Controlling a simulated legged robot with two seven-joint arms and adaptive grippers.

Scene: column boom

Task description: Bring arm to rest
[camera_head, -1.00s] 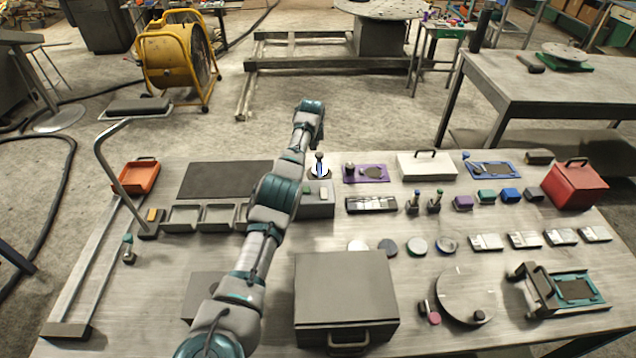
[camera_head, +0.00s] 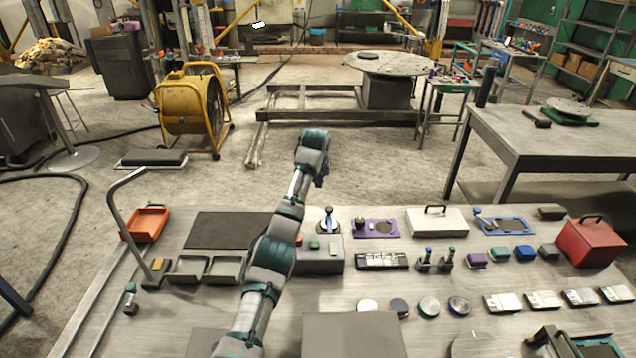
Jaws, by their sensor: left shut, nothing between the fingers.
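My left arm (camera_head: 268,262), grey and teal, rises from the bottom edge over the workbench (camera_head: 400,285). It bends at its far end, above the bench's back edge. My left gripper (camera_head: 320,181) is at that bent end, small and partly hidden by the wrist. It is shut and empty, apart from everything on the bench. My right gripper is not in view.
A bent metal bar (camera_head: 112,205) and an orange tray (camera_head: 146,224) are at the left. A white case (camera_head: 437,221), a red box (camera_head: 590,243) and several small parts fill the right. A large grey box (camera_head: 353,335) is in front. A dark mat (camera_head: 228,230) lies bare.

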